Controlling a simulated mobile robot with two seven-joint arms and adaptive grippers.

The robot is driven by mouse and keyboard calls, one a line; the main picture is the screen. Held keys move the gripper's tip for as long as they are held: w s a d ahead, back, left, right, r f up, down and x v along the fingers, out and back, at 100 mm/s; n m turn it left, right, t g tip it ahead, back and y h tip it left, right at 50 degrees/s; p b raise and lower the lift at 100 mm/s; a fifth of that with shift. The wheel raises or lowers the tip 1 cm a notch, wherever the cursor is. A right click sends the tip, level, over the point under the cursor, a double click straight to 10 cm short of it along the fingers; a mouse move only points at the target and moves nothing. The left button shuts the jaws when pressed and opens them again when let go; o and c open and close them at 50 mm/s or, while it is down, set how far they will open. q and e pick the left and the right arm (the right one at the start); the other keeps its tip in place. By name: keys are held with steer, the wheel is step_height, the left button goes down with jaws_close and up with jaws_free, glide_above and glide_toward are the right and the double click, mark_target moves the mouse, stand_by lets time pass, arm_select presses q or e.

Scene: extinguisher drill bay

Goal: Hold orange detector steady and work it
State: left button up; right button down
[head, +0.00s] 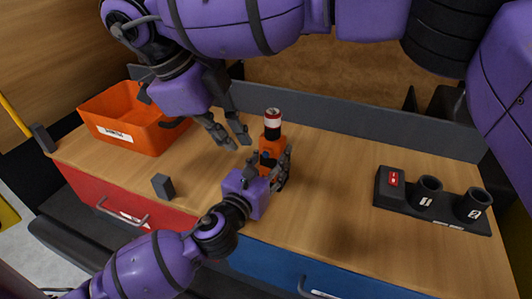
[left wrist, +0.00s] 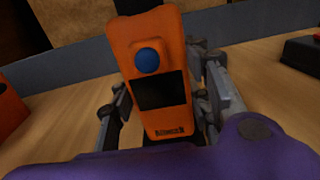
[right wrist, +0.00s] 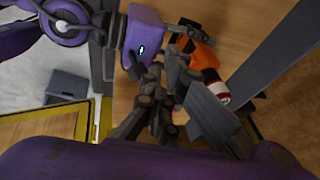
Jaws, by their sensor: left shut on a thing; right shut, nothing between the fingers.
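The orange detector (head: 268,148) stands roughly upright over the wooden bench, with a black neck and a red-and-white top. In the left wrist view the detector (left wrist: 160,100) shows a blue button (left wrist: 147,61), a dark screen (left wrist: 160,91) and a small label. My left gripper (head: 276,172) is shut on the detector's lower body, one finger on each side. My right gripper (head: 238,140) is shut and empty, above and left of the detector, apart from it. In the right wrist view the detector (right wrist: 204,57) lies beyond my right fingers (right wrist: 180,98).
An orange bin (head: 118,145) stands at the back left, a small dark block (head: 163,187) at the front edge. At right is a black holder (head: 400,202) with a red switch (head: 394,179) and two cups. A grey rail (head: 350,122) runs behind.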

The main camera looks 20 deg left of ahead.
mark_target(266, 154)
steer(key=shift+w+d+r+t+h, duration=0.55)
steer(key=shift+d+r+t+h, duration=0.3)
steer(key=shift+t, duration=0.15)
steer(key=shift+f, duration=0.1)
steer(key=x, duration=0.9)
steer(key=shift+w+f, duration=0.15)
steer(key=shift+f, duration=0.25)
